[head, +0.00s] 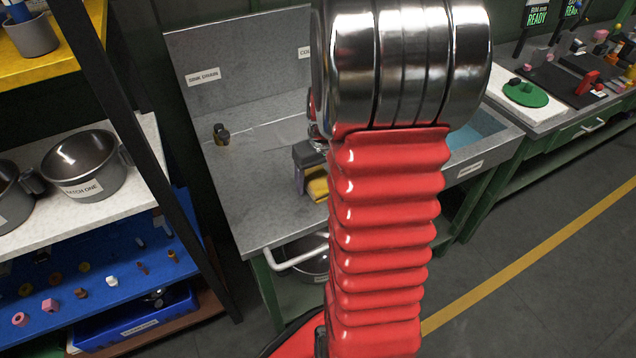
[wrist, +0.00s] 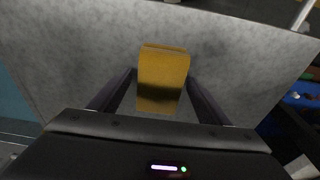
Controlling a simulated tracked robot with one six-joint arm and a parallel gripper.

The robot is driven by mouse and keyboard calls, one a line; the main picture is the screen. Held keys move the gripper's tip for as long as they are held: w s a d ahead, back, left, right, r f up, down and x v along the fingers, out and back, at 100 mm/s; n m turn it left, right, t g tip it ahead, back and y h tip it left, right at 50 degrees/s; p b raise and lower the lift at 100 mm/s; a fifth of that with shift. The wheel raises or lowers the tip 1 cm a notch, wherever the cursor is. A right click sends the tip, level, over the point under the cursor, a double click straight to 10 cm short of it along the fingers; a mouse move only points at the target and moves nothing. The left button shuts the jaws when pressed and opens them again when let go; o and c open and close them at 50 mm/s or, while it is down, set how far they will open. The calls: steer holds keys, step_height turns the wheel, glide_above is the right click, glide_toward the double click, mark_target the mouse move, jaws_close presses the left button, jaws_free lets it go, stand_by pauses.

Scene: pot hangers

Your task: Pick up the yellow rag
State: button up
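The yellow rag (head: 318,188) shows in the head view as a small folded block on the grey counter, partly hidden by my gripper and arm. In the wrist view the rag (wrist: 163,68) lies between the ends of my two dark fingers, its lower half in shadow. My gripper (wrist: 161,76) is open, one finger on each side of the rag. I cannot tell whether either finger touches it. In the head view my gripper (head: 305,165) is low over the counter, its fingertips mostly hidden.
The grey counter (head: 250,200) has a raised back panel and a sink (head: 472,135) at its right. A white handle (head: 297,256) juts from the front edge. Shelves with pots (head: 84,165) stand at the left. Clear counter lies left of the rag.

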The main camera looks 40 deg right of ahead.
mark_target(318, 177)
steer(key=c, duration=1.1)
steer(key=shift+c, duration=0.2)
step_height(318, 177, up, 10)
steer(key=shift+r, duration=0.1)
stand_by(0.3)
